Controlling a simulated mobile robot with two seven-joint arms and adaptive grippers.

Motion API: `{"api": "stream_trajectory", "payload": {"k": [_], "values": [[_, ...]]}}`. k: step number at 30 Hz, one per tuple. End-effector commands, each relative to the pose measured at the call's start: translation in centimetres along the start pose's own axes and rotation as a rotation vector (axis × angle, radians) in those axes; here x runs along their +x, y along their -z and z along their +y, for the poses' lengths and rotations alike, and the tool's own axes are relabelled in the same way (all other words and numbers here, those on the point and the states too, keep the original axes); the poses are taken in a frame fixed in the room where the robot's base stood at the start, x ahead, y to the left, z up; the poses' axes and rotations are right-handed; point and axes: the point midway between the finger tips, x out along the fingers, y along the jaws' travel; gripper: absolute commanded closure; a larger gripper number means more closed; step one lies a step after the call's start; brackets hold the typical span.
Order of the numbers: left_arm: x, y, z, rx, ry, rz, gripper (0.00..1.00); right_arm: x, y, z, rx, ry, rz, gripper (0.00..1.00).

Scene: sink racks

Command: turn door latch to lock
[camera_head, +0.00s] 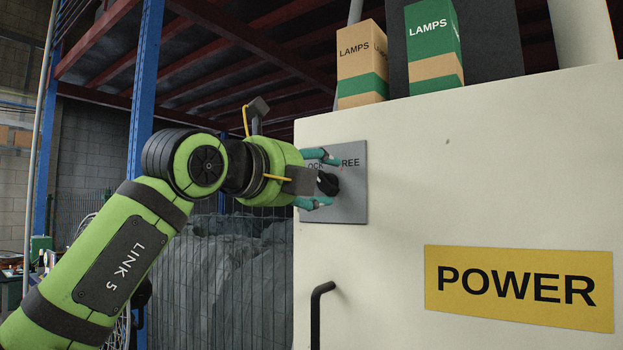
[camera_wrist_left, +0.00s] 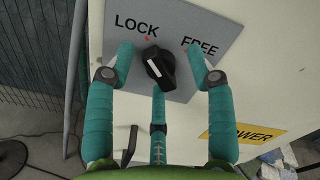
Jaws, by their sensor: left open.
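The door latch is a black rotary knob (camera_head: 328,184) on a grey plate (camera_head: 350,205) on the cream cabinet door. In the left wrist view the knob (camera_wrist_left: 168,74) has a white stripe and sits below the words LOCK and FREE. In the left wrist view, two fingers stand on either side and a third below, with visible gaps at the sides. My right gripper is not in view.
The cream cabinet (camera_head: 400,180) carries a yellow POWER sign (camera_head: 518,288) and a black door handle (camera_head: 317,310) below the plate. Two LAMPS boxes (camera_head: 361,65) (camera_head: 433,48) stand on top. A blue rack post (camera_head: 146,90) and wire fence (camera_head: 240,270) are at the left.

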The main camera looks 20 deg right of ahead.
Motion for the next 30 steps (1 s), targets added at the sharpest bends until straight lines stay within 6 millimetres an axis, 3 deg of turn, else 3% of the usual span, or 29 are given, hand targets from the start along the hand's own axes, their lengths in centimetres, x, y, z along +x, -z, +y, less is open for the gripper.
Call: {"api": "stream_trajectory", "payload": {"k": [8,22,30], "values": [[-1.9,0.0,0.1,0.001,0.000,0.000,0.45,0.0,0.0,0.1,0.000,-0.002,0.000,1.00],[-10.5,-0.1,0.1,0.002,0.000,-0.003,0.45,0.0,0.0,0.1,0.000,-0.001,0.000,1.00],[-12.0,-0.1,0.0,-0.001,0.000,-0.001,0.45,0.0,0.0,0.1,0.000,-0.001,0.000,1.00]]}}
